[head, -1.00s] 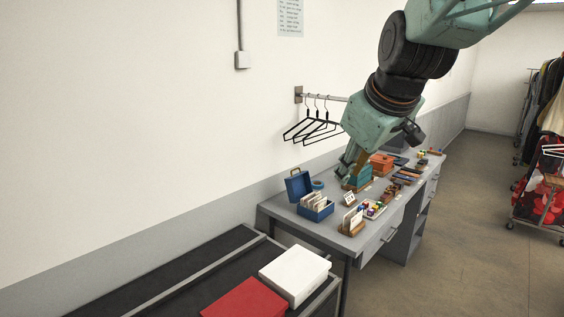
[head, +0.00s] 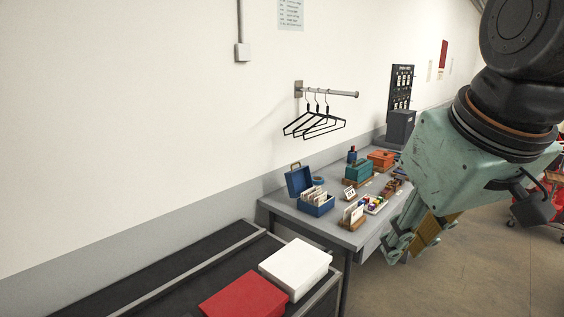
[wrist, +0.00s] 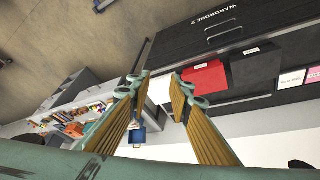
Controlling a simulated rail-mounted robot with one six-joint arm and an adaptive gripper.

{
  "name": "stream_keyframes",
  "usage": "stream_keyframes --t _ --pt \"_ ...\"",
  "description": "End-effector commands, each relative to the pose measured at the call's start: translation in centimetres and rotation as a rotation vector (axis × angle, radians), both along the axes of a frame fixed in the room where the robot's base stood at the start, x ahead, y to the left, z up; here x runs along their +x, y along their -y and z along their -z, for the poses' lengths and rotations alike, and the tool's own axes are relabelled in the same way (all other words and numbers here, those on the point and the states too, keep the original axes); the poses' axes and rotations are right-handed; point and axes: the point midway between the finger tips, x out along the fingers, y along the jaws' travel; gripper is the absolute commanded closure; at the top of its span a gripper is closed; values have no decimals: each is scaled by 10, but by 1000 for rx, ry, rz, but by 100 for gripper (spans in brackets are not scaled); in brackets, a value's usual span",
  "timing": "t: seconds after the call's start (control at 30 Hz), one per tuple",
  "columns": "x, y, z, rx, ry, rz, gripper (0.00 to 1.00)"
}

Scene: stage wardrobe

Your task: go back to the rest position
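My gripper (head: 412,240) hangs in front of the desk's right part in the head view, away from the desk top and in the air. In the wrist view its two ribbed yellow fingers (wrist: 160,92) stand apart with nothing between them, so it is open and empty. My arm hides the right part of the desk in the head view.
The grey desk (head: 330,226) holds a blue open card box (head: 316,208), a teal box (head: 357,173) and an orange box (head: 381,160). A white box (head: 295,268) and a red box (head: 243,301) lie on the dark bench. Black hangers (head: 318,127) hang from a wall rail.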

Motion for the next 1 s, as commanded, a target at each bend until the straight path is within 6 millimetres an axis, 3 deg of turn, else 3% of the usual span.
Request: stream_keyframes --t 0.3,0.5,0.7,1.0 --pt "-79 9 31 36 -61 129 81" --pt "-117 14 48 51 -91 195 81" --pt "-134 16 56 58 -106 228 81" --pt "-136 16 56 59 -108 232 81"
